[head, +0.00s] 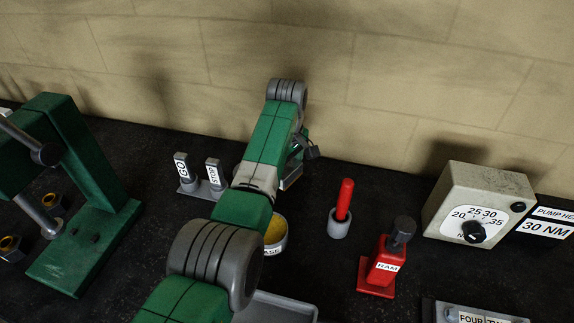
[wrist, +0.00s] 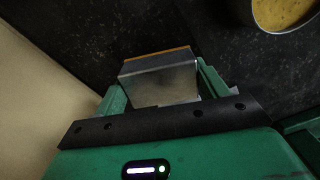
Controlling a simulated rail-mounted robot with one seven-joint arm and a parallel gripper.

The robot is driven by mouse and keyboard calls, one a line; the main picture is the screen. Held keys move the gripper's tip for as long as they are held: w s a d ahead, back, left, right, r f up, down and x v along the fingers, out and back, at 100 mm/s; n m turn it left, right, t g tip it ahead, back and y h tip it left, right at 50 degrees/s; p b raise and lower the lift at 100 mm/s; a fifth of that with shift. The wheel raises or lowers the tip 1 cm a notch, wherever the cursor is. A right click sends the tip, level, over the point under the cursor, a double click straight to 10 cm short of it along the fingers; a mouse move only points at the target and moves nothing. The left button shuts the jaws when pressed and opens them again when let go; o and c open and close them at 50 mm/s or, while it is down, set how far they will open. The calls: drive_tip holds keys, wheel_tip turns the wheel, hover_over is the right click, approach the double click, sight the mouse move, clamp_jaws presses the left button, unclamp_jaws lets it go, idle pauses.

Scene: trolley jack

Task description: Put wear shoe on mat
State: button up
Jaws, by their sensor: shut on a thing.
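My gripper (wrist: 160,88) is shut on a grey metal block with an orange edge, which I take to be the wear shoe (wrist: 160,84). One green finger shows on each side of it in the wrist view. The block is over or close to the dark bench top; I cannot tell whether it touches. In the head view my arm hides most of the gripper (head: 301,146), and only a bit of the block (head: 291,178) shows below it. I cannot make out a mat in either view.
A grease bowl (head: 277,242) stands close to my arm, also in the wrist view (wrist: 284,14). GO and STOP blocks (head: 198,178) stand left. A green frame (head: 95,180), red-handled holder (head: 342,210), red ram (head: 382,268) and dial box (head: 480,205) stand around. A grey tray (head: 285,304) lies in front.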

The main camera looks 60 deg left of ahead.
sight(287, 190)
drive_tip(key=shift+a+f+b, duration=0.1)
drive_tip(key=shift+f+b, duration=0.55)
drive_tip(key=shift+f, duration=1.6)
drive_tip(key=shift+f, duration=0.15)
drive_tip(key=o, duration=1.9)
drive_tip(key=shift+f, duration=0.1)
drive_tip(key=shift+o, duration=0.2)
wheel_tip(287, 190, up, 12)
drive_tip(key=p, duration=0.3)
drive_tip(key=shift+r, duration=0.2)
